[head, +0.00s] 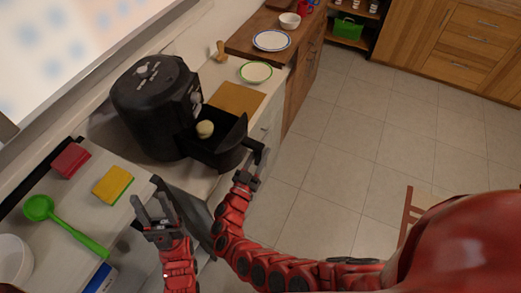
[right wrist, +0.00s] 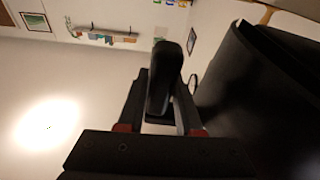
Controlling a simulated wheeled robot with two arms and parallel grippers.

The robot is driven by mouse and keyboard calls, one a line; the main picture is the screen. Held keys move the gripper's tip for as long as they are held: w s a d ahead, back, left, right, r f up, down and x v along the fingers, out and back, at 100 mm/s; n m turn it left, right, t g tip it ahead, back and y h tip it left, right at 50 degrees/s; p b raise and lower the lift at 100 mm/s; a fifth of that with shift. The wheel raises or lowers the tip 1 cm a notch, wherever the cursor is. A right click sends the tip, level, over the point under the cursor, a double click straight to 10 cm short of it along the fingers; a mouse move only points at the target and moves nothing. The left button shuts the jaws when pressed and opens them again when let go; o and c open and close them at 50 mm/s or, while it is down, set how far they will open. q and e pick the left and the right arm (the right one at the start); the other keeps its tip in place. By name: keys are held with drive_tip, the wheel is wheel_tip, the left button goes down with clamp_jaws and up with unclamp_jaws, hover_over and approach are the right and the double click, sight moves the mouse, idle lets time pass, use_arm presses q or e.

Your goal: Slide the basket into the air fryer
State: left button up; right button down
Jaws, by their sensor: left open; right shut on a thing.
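The black air fryer (head: 157,100) stands on the counter at the left in the head view. Its black basket (head: 228,150) is pulled out toward the lower right, with a pale round item (head: 205,129) inside. My right gripper (head: 250,172) is shut on the basket handle (head: 256,152). In the right wrist view the handle (right wrist: 164,80) stands between the fingers of the right gripper (right wrist: 160,105), and the dark basket wall (right wrist: 255,85) fills the right side. My left gripper (head: 152,208) is open and empty, in front of the air fryer and apart from it.
A yellow-green sponge (head: 113,185), a red block (head: 70,160) and a green ladle (head: 65,223) lie on the counter at the left. A brown board (head: 237,97), a green-rimmed plate (head: 256,72) and a blue-rimmed plate (head: 271,40) lie beyond the fryer. The floor at right is mostly clear.

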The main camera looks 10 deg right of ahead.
sight(257, 158)
drive_tip(key=shift+s+a+r+n+t+y+p, duration=0.1)
drive_tip(key=shift+s+a+n+t+y+p, duration=0.25)
drive_tip(key=shift+s+y+p, duration=0.2)
drive_tip(key=shift+s+a+n+t+y+p, duration=0.2)
drive_tip(key=shift+s+n+t+y+p, duration=0.25)
drive_tip(key=shift+s+p, duration=0.15)
drive_tip(key=shift+s+a+n+t+y+p, duration=0.2)
drive_tip(key=shift+s+a+n+y+p, duration=0.1)
drive_tip(key=shift+s+y, duration=0.1)
drive_tip(key=shift+s+a+n+t+y+p, duration=0.2)
drive_tip(key=shift+s+y+p, duration=0.1)
drive_tip(key=shift+s, duration=0.1)
drive_tip(key=shift+d, duration=0.1)
drive_tip(key=shift+w+d+n+t+y+p, duration=0.1)
drive_tip(key=shift+w+n+t+y+p, duration=0.1)
drive_tip(key=shift+n+t+y+p, duration=0.45)
drive_tip(key=y, duration=0.1)
drive_tip(key=n+y, duration=0.1)
drive_tip(key=y, duration=0.1)
drive_tip(key=shift+w+d+n+t, duration=0.15)
drive_tip(key=shift+w+n+t, duration=0.05)
drive_tip(key=shift+n+t, duration=0.05)
drive_tip(key=shift+w+n+y+b, duration=0.1)
drive_tip(key=shift+n+y+b, duration=0.2)
drive_tip(key=shift+y, duration=0.15)
drive_tip(key=shift+w+n+y, duration=0.15)
drive_tip(key=shift+n+y, duration=0.15)
drive_tip(key=shift+y, duration=0.2)
